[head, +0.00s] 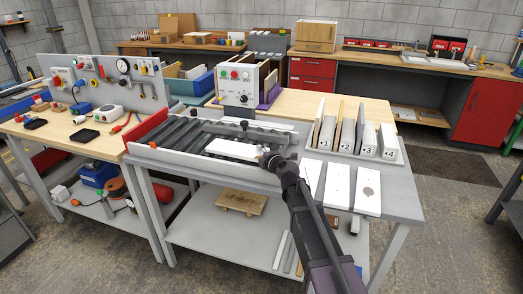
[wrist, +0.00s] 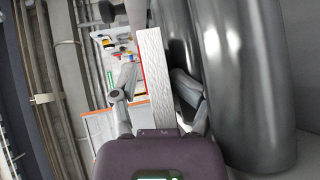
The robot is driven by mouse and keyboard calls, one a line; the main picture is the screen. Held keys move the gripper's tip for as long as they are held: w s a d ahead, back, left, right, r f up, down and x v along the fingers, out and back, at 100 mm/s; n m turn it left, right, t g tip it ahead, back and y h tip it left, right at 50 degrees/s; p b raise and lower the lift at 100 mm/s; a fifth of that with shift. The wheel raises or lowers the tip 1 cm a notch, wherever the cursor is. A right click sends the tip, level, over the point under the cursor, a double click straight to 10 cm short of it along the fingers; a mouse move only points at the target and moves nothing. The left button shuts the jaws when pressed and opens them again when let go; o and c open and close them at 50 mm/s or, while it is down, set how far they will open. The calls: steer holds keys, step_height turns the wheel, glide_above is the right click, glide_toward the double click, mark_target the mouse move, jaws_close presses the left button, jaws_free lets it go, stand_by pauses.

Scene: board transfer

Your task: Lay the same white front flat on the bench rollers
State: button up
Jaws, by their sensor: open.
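A white front (head: 232,149) lies about flat on the dark bench rollers (head: 190,131) in the head view. My gripper (head: 266,158) is at its right end. In the wrist view the white front (wrist: 153,75) shows edge-on as a narrow pale strip between the two fingers of my gripper (wrist: 155,92). The fingers are spread, with a gap to the strip on the left side; contact on the right side is hard to tell. The rollers (wrist: 245,80) fill the right of the wrist view.
White panels (head: 337,185) lie on the bench's front right, one with a brown spot. Behind them stands a numbered rack (head: 365,155) of upright boards. A control box (head: 237,82) rises behind the rollers. A tool panel (head: 108,82) stands at left.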

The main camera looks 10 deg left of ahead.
steer(key=shift+w+r+p, duration=0.1)
steer(key=shift+w+p, duration=0.1)
steer(key=shift+p, duration=0.3)
steer(key=shift+w+r+g+h+p, duration=0.1)
steer(key=shift+g+h+p, duration=0.3)
steer(key=shift+p, duration=0.15)
steer(key=shift+r+p, duration=0.1)
steer(key=shift+p, duration=0.4)
steer(key=shift+r+g+h+p, duration=0.2)
steer(key=shift+g+h+p, duration=1.2)
steer(key=shift+p, duration=1.2)
steer(key=shift+d+f+g+p, duration=0.1)
steer(key=shift+g+p, duration=0.25)
steer(key=shift+g, duration=0.05)
steer(key=shift+s, duration=0.25)
steer(key=shift+s+d+r+p, duration=0.3)
steer(key=shift+s+d, duration=0.2)
steer(key=shift+s, duration=0.05)
steer(key=shift+s+d+r+p, duration=0.25)
steer(key=shift+s+d+r, duration=0.05)
steer(key=shift+s+d, duration=0.2)
steer(key=shift+s+d+r+p, duration=0.35)
steer(key=shift+s+d, duration=0.15)
steer(key=shift+s, duration=0.1)
steer(key=shift+s+d+r+p, duration=0.3)
steer(key=shift+s+d, duration=0.15)
steer(key=shift+s, duration=0.1)
